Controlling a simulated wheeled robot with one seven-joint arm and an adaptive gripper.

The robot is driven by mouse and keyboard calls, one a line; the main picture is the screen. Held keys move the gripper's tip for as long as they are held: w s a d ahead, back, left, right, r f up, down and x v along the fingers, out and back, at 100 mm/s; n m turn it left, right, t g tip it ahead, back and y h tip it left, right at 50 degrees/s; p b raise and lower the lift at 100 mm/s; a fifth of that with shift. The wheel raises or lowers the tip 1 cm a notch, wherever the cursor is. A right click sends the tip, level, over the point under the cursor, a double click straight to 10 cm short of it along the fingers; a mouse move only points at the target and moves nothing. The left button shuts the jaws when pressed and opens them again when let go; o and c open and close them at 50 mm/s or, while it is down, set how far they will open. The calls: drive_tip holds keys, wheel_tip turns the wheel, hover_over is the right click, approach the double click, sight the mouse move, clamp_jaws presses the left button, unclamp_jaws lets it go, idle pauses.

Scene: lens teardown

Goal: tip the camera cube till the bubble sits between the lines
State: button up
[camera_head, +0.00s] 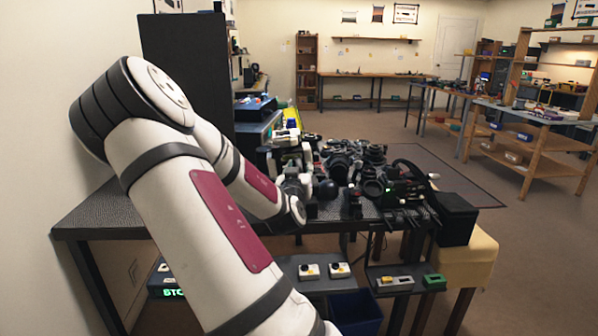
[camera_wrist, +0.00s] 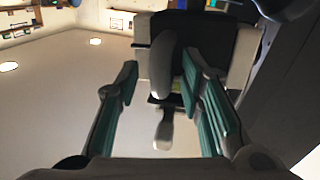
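My gripper (camera_wrist: 160,68) shows in the wrist view with its two teal-padded fingers spread wide apart. A grey and black body (camera_wrist: 246,50) lies beyond the fingertips. A rounded dark grey piece (camera_wrist: 163,60) and a paler knob (camera_wrist: 164,132) show between the fingers, with clear gaps beside the knob. A small yellow-green strip (camera_wrist: 172,99) shows behind them; I cannot tell whether it is the bubble vial. No bubble or lines can be made out. In the head view my wrist is among the bench clutter. I cannot tell for certain which thing is the camera cube.
Many black lenses and camera parts (camera_head: 370,187) crowd the bench. Two small white boxes with black tops (camera_head: 309,271) (camera_head: 340,269) sit on a low shelf. A grey-yellow block (camera_head: 394,283) and a green block (camera_head: 434,281) lie at right. A black box (camera_head: 455,220) stands at the bench's right end.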

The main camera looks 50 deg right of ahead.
drive_tip(key=shift+w+d, duration=0.1)
drive_tip(key=shift+d, duration=0.1)
drive_tip(key=shift+c, duration=0.2)
clamp_jaws()
